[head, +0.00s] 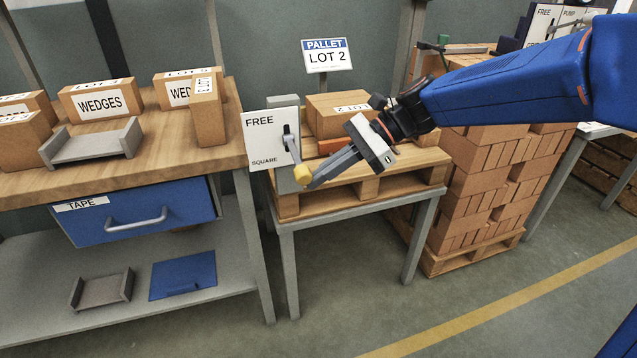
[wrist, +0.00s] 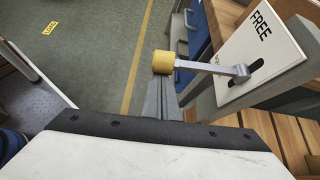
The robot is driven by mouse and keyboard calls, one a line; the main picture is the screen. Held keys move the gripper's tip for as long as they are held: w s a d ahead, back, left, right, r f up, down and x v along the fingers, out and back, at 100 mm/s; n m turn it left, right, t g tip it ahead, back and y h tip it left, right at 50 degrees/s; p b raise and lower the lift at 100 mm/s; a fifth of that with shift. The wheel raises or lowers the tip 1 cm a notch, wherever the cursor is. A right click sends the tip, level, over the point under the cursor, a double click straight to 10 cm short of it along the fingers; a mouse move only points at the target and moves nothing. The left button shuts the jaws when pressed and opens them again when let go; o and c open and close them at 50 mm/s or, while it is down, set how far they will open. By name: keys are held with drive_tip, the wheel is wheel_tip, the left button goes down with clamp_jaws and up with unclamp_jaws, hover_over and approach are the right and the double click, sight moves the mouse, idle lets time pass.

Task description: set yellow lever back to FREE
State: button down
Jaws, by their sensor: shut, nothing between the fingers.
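The yellow lever has a grey arm and a yellow knob (head: 302,174). It is mounted on a white plate (head: 262,138) marked FREE at the top and SQUARE at the bottom. The lever hangs down from its slot, with the knob low, near the level of SQUARE. In the wrist view the knob (wrist: 163,62) shows just beyond my fingertips. My gripper (head: 314,182) is shut and empty, its fingertips right beside the knob. I cannot tell whether they touch it. In the wrist view the closed fingers (wrist: 162,95) point at the knob, and part of the plate (wrist: 265,50) shows.
Behind the gripper, a wooden pallet (head: 372,188) on a grey stand carries a carton (head: 330,112). A LOT 2 sign (head: 327,56) stands behind. At left is a workbench (head: 180,140) with WEDGES cartons and a blue TAPE drawer (head: 135,212). Open floor lies in front.

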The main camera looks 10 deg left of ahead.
sight(306, 170)
wheel_tip(306, 170, up, 5)
drive_tip(key=shift+f+m+g+h, duration=0.1)
drive_tip(key=shift+m+g+h, duration=0.5)
drive_tip(key=shift+m+g, duration=0.55)
drive_tip(key=shift+w+a+r, duration=0.1)
drive_tip(key=shift+w+r, duration=0.05)
drive_tip(key=shift+r, duration=0.55)
drive_tip(key=shift+w+a+r, duration=0.1)
drive_tip(key=shift+w+r, duration=0.05)
drive_tip(key=shift+r, duration=0.55)
drive_tip(key=shift+r, duration=0.15)
